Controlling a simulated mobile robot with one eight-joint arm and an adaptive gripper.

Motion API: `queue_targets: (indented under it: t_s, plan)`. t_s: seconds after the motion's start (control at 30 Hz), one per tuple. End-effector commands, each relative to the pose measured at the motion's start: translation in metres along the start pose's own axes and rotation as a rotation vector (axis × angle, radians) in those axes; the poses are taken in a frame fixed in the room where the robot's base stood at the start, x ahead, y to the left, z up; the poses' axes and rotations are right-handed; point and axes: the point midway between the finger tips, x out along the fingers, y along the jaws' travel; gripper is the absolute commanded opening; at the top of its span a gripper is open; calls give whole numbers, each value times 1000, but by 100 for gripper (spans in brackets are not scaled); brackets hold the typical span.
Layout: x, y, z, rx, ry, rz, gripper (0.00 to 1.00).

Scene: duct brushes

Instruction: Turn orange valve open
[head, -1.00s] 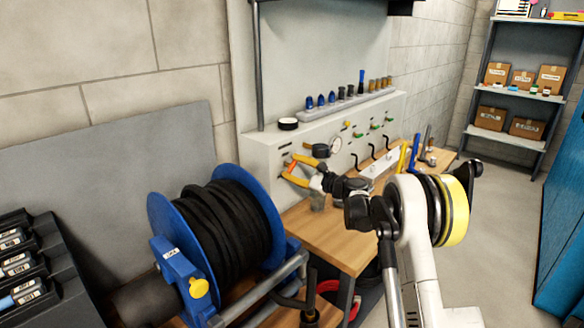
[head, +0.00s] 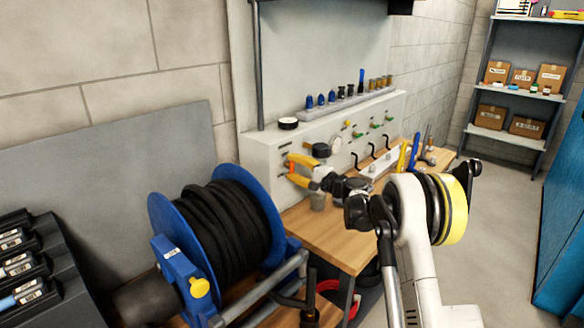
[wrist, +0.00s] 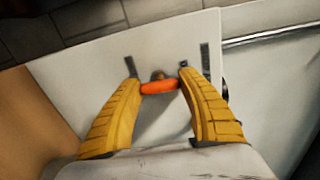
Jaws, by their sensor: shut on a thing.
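The orange valve handle (head: 291,167) is on the front face of the pale panel box (head: 262,160), near its left end. The wrist view shows the orange handle (wrist: 160,87) as a short bar lying across the gap between my two yellow fingers, with a small brownish fitting behind it. My gripper (head: 289,169) is at the panel face with a finger at each end of the handle, shut on it. In the wrist view my gripper (wrist: 157,72) has its fingertips close to the panel surface. The valve's stem is mostly hidden.
Black hooked handles (head: 371,150) are further right. A blue hose reel (head: 220,240) stands front left. The wooden bench (head: 325,239) has bare room in front.

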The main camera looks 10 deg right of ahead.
Motion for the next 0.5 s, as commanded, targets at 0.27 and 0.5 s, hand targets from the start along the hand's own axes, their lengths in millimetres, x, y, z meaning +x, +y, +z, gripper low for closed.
queue_targets:
  t_s: [0.27, 0.5]
  plan:
    - [0, -1, 0, -57, 1, -1, 17]
    - [0, -1, 0, -62, 1, -1, 17]
